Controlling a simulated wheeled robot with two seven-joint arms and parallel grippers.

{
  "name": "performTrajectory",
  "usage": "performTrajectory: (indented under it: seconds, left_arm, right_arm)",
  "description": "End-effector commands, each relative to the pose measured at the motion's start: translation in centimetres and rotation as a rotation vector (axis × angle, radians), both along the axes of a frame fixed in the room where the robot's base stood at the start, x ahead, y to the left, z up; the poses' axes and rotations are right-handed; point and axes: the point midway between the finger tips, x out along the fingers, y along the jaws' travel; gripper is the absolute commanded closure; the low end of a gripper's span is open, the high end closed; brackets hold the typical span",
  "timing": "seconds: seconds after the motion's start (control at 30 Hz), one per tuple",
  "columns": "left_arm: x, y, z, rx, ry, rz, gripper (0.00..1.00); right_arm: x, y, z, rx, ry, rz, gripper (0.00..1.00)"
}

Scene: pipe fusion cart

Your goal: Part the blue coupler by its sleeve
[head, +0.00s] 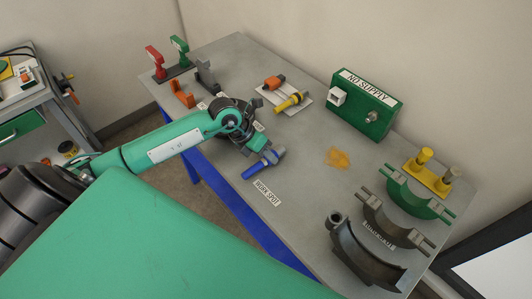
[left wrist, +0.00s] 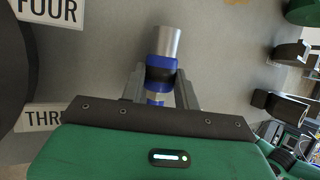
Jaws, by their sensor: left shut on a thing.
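The blue coupler (head: 254,171) lies near the WORK SPOT label on the grey table in the head view. It has a blue body and a grey metal end. In the left wrist view the coupler (left wrist: 164,45) points its silver cylinder away from my gripper, with blue and dark bands behind it. My left gripper (head: 257,146) is at the coupler, with its arm reaching in from the left. In the left wrist view its two fingers (left wrist: 161,78) are shut on the coupler's blue and dark section, one on each side. My right gripper is not in view.
A yellow coupler (head: 290,102) and an orange piece sit on a pale plate behind. A green NO SUPPLY box (head: 362,106) stands at the back. Green and dark clamp halves (head: 415,199) fill the right side. An orange stain (head: 338,158) marks the otherwise clear table middle.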

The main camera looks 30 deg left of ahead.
Motion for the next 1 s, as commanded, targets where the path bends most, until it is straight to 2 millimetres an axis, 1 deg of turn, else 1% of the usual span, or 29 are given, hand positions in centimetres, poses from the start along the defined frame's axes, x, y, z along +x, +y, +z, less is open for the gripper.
performTrajectory:
  seconds: [0.5, 0.53, 0.63, 0.67, 1.0]
  left_arm:
    - [0.01, -0.01, -0.53, 0.0, -0.001, 0.0, 1.0]
    - [0.02, -0.01, -0.47, 0.0, -0.001, 0.0, 0.65]
    - [0.02, 0.02, -0.48, 0.001, 0.0, 0.0, 0.45]
    - [0.01, 0.04, -0.49, 0.001, 0.0, 0.0, 0.43]
    - [-0.01, 0.19, -0.7, 0.005, 0.003, 0.002, 0.43]
  right_arm:
    - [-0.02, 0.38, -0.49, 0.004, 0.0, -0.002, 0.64]
    - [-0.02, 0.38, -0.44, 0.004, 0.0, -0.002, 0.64]
    - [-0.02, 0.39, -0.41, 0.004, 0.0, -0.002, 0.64]
    - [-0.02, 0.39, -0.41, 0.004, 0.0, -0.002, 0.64]
    - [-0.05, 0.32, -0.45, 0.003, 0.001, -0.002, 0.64]
